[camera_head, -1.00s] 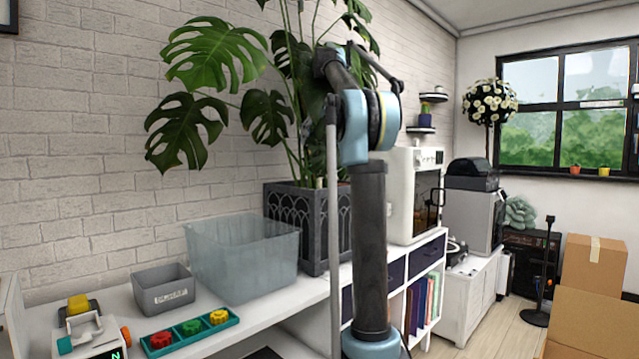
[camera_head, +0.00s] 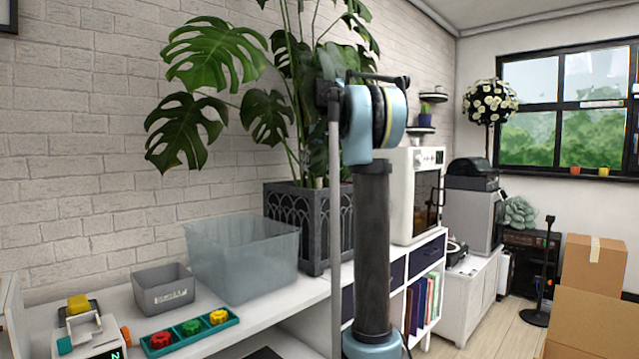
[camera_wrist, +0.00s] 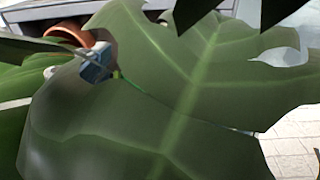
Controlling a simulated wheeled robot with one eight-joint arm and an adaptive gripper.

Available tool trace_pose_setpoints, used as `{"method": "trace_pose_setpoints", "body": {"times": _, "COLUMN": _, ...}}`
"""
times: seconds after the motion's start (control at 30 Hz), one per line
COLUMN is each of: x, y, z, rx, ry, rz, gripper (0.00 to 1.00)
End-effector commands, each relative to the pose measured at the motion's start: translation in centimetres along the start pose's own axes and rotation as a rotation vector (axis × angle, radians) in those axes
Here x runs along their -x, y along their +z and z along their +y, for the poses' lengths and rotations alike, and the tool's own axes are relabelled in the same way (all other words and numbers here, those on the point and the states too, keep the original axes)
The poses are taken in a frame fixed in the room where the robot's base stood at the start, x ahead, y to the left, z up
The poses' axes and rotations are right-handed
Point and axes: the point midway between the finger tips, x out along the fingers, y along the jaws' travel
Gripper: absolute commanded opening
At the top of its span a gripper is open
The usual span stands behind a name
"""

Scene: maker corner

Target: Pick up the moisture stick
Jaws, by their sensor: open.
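In the wrist view a small blue-grey block (camera_wrist: 97,62) with pale thin parts beside it and a yellow-green spot shows among large leaves; it may be the head of the moisture stick, but I cannot be sure. A broad monstera leaf (camera_wrist: 150,110) fills most of this view and hides what lies below. Dark pointed shapes at the top edge look like the tips of my gripper (camera_wrist: 232,15), spread apart with nothing seen between them. In the head view my gripper is hidden behind my arm and the plant (camera_head: 265,110).
The plant stands in a dark planter (camera_head: 283,225) on the white bench. A clear bin (camera_head: 240,265), a grey box (camera_head: 163,292) and a teal tray (camera_head: 222,329) stand left of it. A white oven (camera_head: 402,205) is at its right. A terracotta pot (camera_wrist: 72,31) shows in the wrist view.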

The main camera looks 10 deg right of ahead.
Motion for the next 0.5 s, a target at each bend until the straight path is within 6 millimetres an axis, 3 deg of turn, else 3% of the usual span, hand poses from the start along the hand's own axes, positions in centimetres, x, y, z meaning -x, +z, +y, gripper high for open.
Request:
{"method": "trace_pose_setpoints", "body": {"times": 0.2, "x": -0.02, "y": -0.01, "z": -0.01, "rx": 0.000, "ry": 0.000, "rz": 0.000, "gripper": 0.84}}
{"method": "trace_pose_setpoints", "body": {"times": 0.4, "x": -0.02, "y": -0.01, "z": -0.01, "rx": 0.000, "ry": 0.000, "rz": 0.000, "gripper": 0.40}}
{"method": "trace_pose_setpoints", "body": {"times": 0.5, "x": -0.02, "y": -0.02, "z": -0.01, "rx": 0.000, "ry": 0.000, "rz": 0.000, "gripper": 0.40}}
